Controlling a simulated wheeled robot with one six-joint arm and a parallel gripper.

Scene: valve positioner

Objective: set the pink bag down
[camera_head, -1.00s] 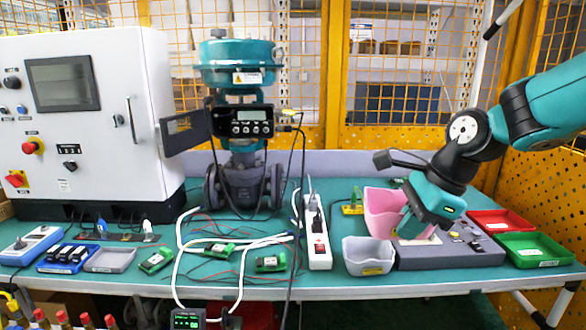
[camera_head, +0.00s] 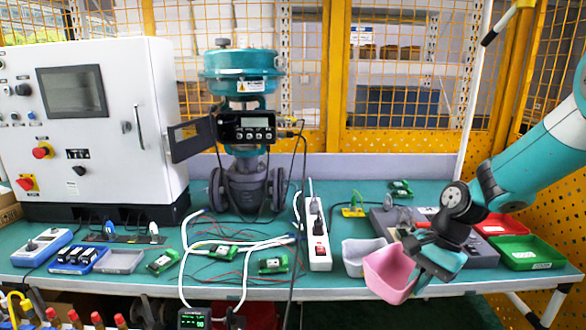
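The pink bag (camera_head: 388,276), an open-topped container, is at the table's front edge, tilted. It overlaps the edge in the picture and its lower part hangs below the tabletop line. My gripper (camera_head: 416,268) is at the bag's right side and holds it there. The fingertips are small and partly hidden by the bag and the wrist, but the bag has travelled with the gripper.
A grey bin (camera_head: 352,258) stands just left of the bag. A grey control box (camera_head: 484,256) is behind my gripper, with red (camera_head: 503,226) and green (camera_head: 545,256) trays to its right. A white power strip (camera_head: 318,240) lies further left.

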